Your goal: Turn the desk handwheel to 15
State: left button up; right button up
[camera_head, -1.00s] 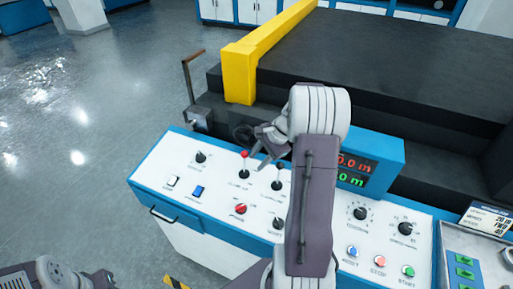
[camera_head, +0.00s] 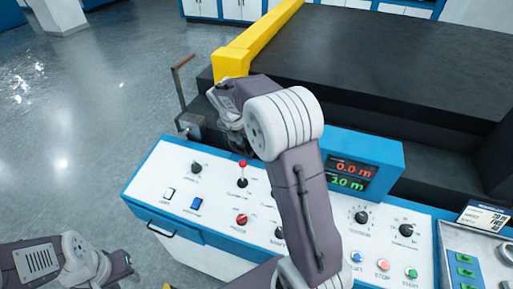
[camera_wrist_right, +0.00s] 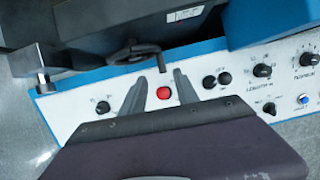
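The desk handwheel (camera_wrist_right: 128,53) is a dark wheel with a crank handle at the desk's back edge in the right wrist view. In the head view my right arm hides it. My right gripper (camera_wrist_right: 160,78) is open and empty, its two fingers spread just in front of the wheel and apart from it. It also shows from behind in the head view (camera_head: 230,112), fingers mostly hidden. A red lever knob (camera_wrist_right: 163,92) appears between the fingers. The desk display (camera_head: 352,174) shows a red 0.0 m above a green figure that looks like 10 m. My left gripper is out of frame; only its arm shows.
The white control desk (camera_head: 210,215) carries levers, a red knob (camera_head: 241,220), dials (camera_head: 361,217) and push buttons (camera_head: 411,272). A yellow beam (camera_head: 232,62) and dark machine bed (camera_head: 400,70) stand behind. An upright handle (camera_head: 180,92) rises at the back left. Floor at left is clear.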

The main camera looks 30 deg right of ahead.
aim_at(252, 152)
jog(key=x, duration=0.8)
jog(key=shift+d+f+p, duration=0.15)
jog(key=shift+f+p, duration=0.15)
jog(key=shift+f, duration=0.05)
grip_shut()
